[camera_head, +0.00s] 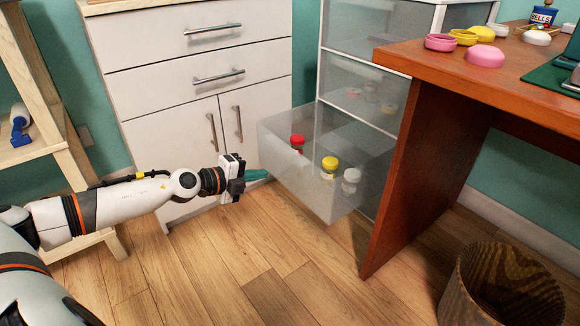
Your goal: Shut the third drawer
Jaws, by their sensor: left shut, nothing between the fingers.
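A frosted see-through drawer (315,199) is pulled out of a clear plastic drawer unit (336,62) that stands between a white cabinet and a wooden desk. The drawer is the third from the top that shows and holds a red-lidded jar (297,142), a yellow-lidded jar (329,168) and a white-lidded jar (350,181). The drawers above it look shut. My left gripper (258,175) is shut and empty, its teal fingertips close to the left side of the drawer's front. I cannot tell whether they touch it. My right gripper is not in view.
The white cabinet (160,55) stands behind my left arm. The wooden desk (480,85) stands close on the drawer's right, with its side panel near it. A round wooden bin (470,290) is at the lower right. The floor before the drawer is clear.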

